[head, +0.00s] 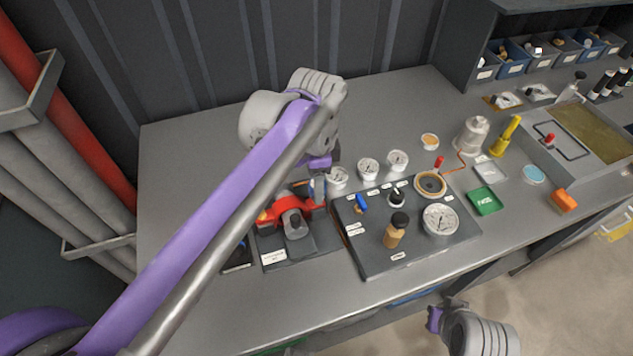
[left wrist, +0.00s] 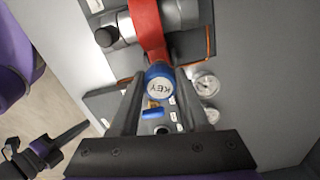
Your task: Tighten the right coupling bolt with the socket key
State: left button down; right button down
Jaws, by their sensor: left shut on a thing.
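The socket key (left wrist: 160,86) has a round blue head marked KEY. In the left wrist view it sits between the fingers of my left gripper (left wrist: 160,78), which is shut on it. In the head view my left gripper (head: 320,178) points down at the right end of the red coupling part (head: 275,211). The red part also shows in the left wrist view (left wrist: 147,28), just beyond the key head. The right coupling bolt and the key's lower end are hidden. My right gripper (head: 436,319) is at the bottom of the head view; its finger opening is unclear.
A dark panel (head: 375,262) with a blue-handled valve, a brass-coloured bottle and a large gauge stands right of the coupling. Several small white gauges (head: 368,168) stand behind it. The bench (head: 190,155) is clear at the left. Blue bins (head: 511,62) stand at the back right.

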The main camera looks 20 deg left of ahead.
pick_arm(q)
jog(key=shift+f, duration=0.5)
dwell(0.5)
jog(key=shift+m, duration=2.3)
jog(key=shift+m+p, duration=0.3)
jog(key=shift+m, duration=0.1)
jog(key=m, duration=0.3)
jog(key=shift+m, duration=0.4)
